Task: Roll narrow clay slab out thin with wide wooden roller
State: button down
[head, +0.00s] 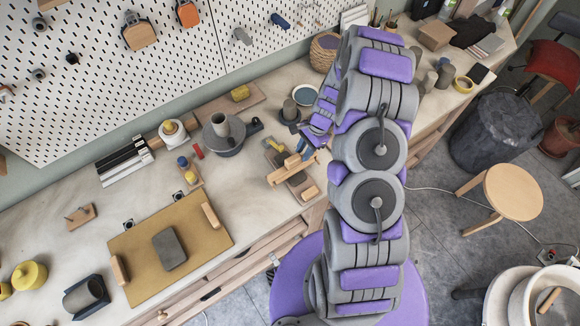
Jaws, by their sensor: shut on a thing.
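The narrow clay slab (170,249) is a dark grey block with rounded corners. It lies flat near the middle of a tan board (200,262) on the bench, at the lower left of the head view. The wide wooden roller (286,172) is a pale wooden cylinder at the middle of the view, right of the board and well apart from the slab. My gripper (308,151) is at the roller's upper right and shut on it. The fingertips are small and partly hidden, so the exact hold is unclear. The roller is over a dark rack (299,182).
Wooden strips lie at the board's left end (120,269) and right end (211,215). A grey turntable with a cup (222,132) stands behind, left of the roller. A dark cylinder in a cradle (86,295) sits at the lower left. Bare bench lies between board and rack.

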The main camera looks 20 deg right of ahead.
jog(key=s, duration=0.1)
jog(key=s+d, duration=0.1)
jog(key=s, duration=0.1)
dwell(0.9)
jog(key=shift+w+a+p, duration=0.1)
jog(key=shift+w+a, duration=0.15)
jog(key=shift+w, duration=0.5)
jog(key=shift+w+a+p, duration=0.1)
jog(key=shift+w+a, duration=0.15)
jog(key=shift+w, duration=0.5)
jog(key=shift+w+a+p, duration=0.1)
jog(key=shift+w+a, duration=0.15)
jog(key=shift+w, duration=0.5)
jog(key=shift+f, duration=0.15)
jog(key=w, duration=0.1)
jog(key=w+a, duration=0.1)
jog(key=w, duration=0.1)
jog(key=shift+s+f, duration=0.1)
jog(key=shift+s+d, duration=0.25)
jog(key=shift+s, duration=0.45)
jog(key=shift+s+d, duration=0.25)
jog(key=shift+s, duration=0.45)
jog(key=shift+s+d, duration=0.25)
jog(key=shift+s, duration=0.45)
